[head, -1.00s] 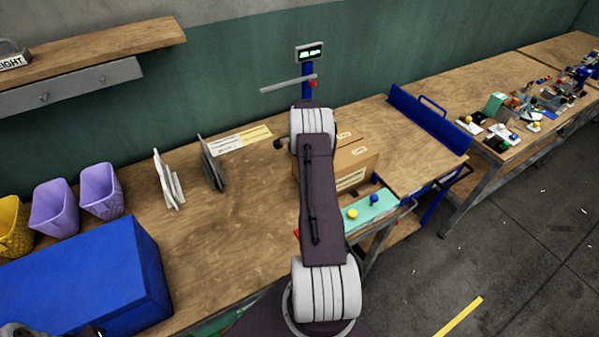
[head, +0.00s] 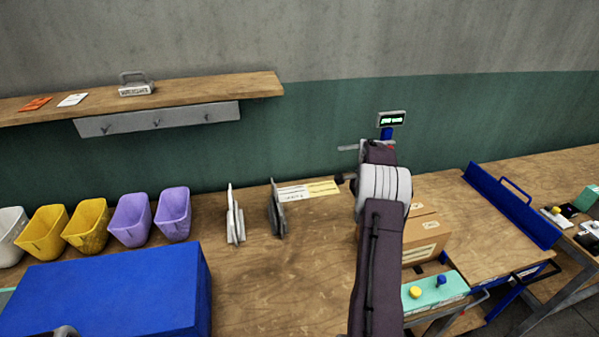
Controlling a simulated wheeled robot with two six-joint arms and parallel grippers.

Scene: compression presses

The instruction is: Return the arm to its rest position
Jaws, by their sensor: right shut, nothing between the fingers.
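My right arm rises from the bottom edge, right of centre in the head view, as a dark link with a white ribbed joint. My right gripper (head: 343,178) is mostly hidden behind that joint; only a small dark part shows at its left, over the back of the bench. It is shut with nothing held. My left gripper is not in view; a small grey rounded part shows at the bottom left edge.
The wooden bench (head: 290,290) bears a blue box (head: 110,290), yellow and purple bins (head: 130,218), upright dividers (head: 236,220), a cardboard box (head: 425,240) and a teal button panel (head: 436,288). A lit display (head: 392,118) stands behind my arm. A shelf (head: 210,92) hangs at the left.

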